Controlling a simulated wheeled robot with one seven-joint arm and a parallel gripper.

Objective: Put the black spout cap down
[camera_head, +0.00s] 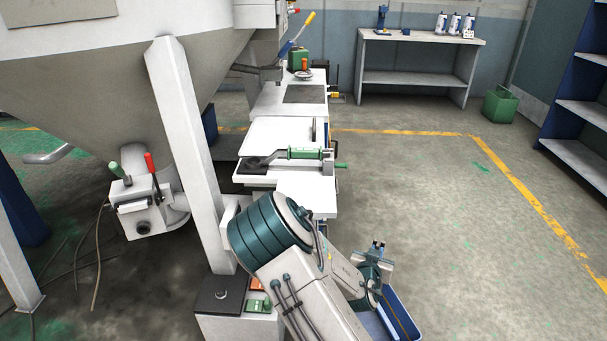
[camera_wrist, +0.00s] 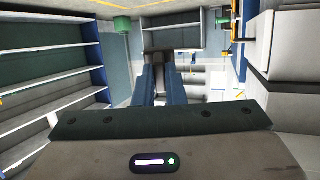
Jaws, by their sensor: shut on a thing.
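My gripper (camera_head: 377,246) is at the lower right of the head view, above the open floor beside the end of my arm. In the wrist view my gripper (camera_wrist: 161,72) shows as two long blue fingers, close together and shut on a small dark thing (camera_wrist: 161,55) at their tips. This appears to be the black spout cap, but its shape is mostly hidden. The hopper's spout (camera_head: 148,212), with a green and a red handle, is at the left of the head view, well apart from my gripper.
A white bench (camera_head: 277,148) with a green-handled tool (camera_head: 305,153) stands in the middle. A small black-topped stand (camera_head: 220,294) is at the bottom. A back table (camera_head: 415,77) holds bottles. A green bin (camera_head: 499,105) and shelves (camera_head: 580,145) are at right. The right floor is clear.

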